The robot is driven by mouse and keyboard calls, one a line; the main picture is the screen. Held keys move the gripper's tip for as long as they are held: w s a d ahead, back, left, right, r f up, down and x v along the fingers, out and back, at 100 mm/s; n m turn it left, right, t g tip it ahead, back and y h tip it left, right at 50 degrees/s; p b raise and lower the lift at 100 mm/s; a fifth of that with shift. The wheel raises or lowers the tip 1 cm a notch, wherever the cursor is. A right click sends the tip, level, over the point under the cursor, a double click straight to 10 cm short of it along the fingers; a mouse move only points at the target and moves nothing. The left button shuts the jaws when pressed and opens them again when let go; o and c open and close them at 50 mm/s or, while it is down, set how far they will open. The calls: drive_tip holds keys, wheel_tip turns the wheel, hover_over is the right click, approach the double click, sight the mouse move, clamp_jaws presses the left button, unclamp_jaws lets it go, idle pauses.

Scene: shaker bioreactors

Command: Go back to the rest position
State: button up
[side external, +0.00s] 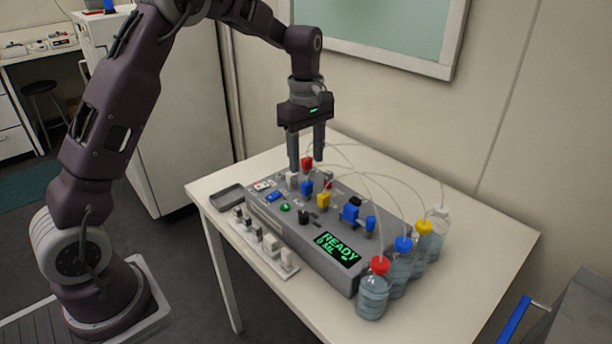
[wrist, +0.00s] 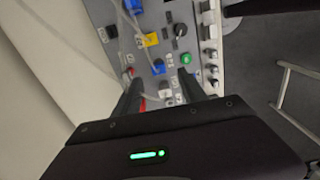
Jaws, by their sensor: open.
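My gripper (side external: 305,165) points down over the far-left end of the grey control box (side external: 335,283). Its two fingers are apart, and I see nothing held between them. In the side view the fingertips are close to a red valve (side external: 307,163) and a white one (side external: 293,178); whether they touch is not clear. In the wrist view my gripper (wrist: 165,88) reaches in from the bottom, with the blue valve (wrist: 158,67) and the green button (wrist: 186,58) beyond the fingers. The box's screen (side external: 339,248) reads READY, 0 ML.
The box stands on a white table (side external: 475,255). Bottles with red (side external: 380,265), blue (side external: 403,244), yellow and white caps stand at its right end, with thin tubes arching over the box. A strip of connectors (side external: 262,245) and a grey tray (side external: 228,197) lie nearby. The wall is close behind.

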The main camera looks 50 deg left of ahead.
drive_tip(key=s+d+r+m+t, duration=0.1)
drive_tip(key=s+d+r+m, duration=0.25)
drive_tip(key=s+r, duration=0.25)
drive_tip(key=s+d+r+m+t, duration=0.1)
drive_tip(key=s+d+r+m, duration=0.1)
drive_tip(key=s+r+m, duration=0.3)
drive_tip(key=s+d+m+t, duration=0.3)
drive_tip(key=s+m, duration=0.6)
drive_tip(key=s, duration=0.9)
drive_tip(key=shift+s+d, duration=0.15)
drive_tip(key=shift+s, duration=0.2)
